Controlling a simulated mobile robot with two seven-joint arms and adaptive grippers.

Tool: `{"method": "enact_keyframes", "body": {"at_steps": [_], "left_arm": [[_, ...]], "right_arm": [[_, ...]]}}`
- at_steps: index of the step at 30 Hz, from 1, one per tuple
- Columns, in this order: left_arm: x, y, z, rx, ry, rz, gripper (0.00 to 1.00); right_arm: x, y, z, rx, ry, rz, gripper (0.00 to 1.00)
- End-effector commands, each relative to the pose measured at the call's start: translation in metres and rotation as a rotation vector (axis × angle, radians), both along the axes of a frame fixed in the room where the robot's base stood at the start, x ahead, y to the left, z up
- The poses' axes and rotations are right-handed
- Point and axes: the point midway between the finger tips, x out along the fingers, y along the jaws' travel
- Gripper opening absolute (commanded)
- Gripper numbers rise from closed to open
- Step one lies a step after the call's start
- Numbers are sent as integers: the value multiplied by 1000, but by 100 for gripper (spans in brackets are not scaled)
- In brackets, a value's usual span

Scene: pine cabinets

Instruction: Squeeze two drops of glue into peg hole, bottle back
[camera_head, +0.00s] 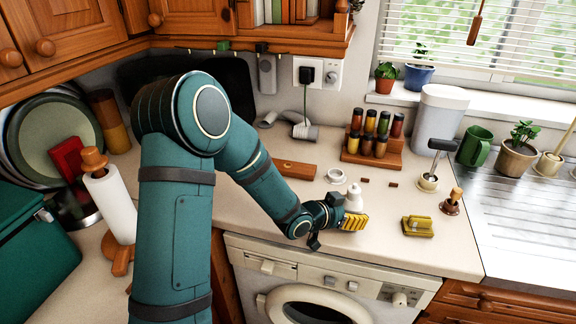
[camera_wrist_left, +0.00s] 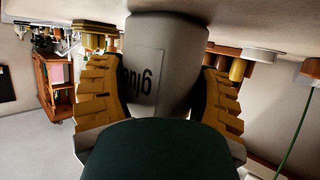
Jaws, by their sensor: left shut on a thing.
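My left gripper (camera_head: 352,221) has its yellow fingers shut on a white glue bottle (camera_head: 353,198) at the front of the counter. The bottle looks upright with its nozzle up; I cannot tell whether its base touches the counter. In the left wrist view the grey-white bottle (camera_wrist_left: 165,65), its "glue" label upside down, sits between both fingers. A wooden board (camera_head: 296,170) lies on the counter behind the arm; a small dark spot on it may be the peg hole. Two short brown pieces (camera_head: 393,184) lie to its right. My right gripper is not in view.
A white ring-shaped dish (camera_head: 336,177) lies just behind the bottle. A spice rack (camera_head: 372,155) stands at the back. A yellow block-like item (camera_head: 417,226) and a wooden-handled tool (camera_head: 452,203) are to the right, before the metal sink drainer (camera_head: 525,215).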

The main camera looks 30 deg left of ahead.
Motion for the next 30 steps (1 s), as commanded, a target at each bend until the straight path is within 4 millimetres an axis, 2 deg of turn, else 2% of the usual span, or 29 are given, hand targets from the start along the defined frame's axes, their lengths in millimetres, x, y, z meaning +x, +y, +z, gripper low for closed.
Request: {"method": "enact_keyframes", "body": {"at_steps": [5, 24, 30], "left_arm": [[0, 0, 5, 0, -1, 0, 56], [0, 0, 50, 0, -1, 1, 56], [0, 0, 50, 0, 0, 0, 56]], "right_arm": [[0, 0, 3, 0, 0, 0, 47], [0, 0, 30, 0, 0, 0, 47], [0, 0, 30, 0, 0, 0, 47]]}}
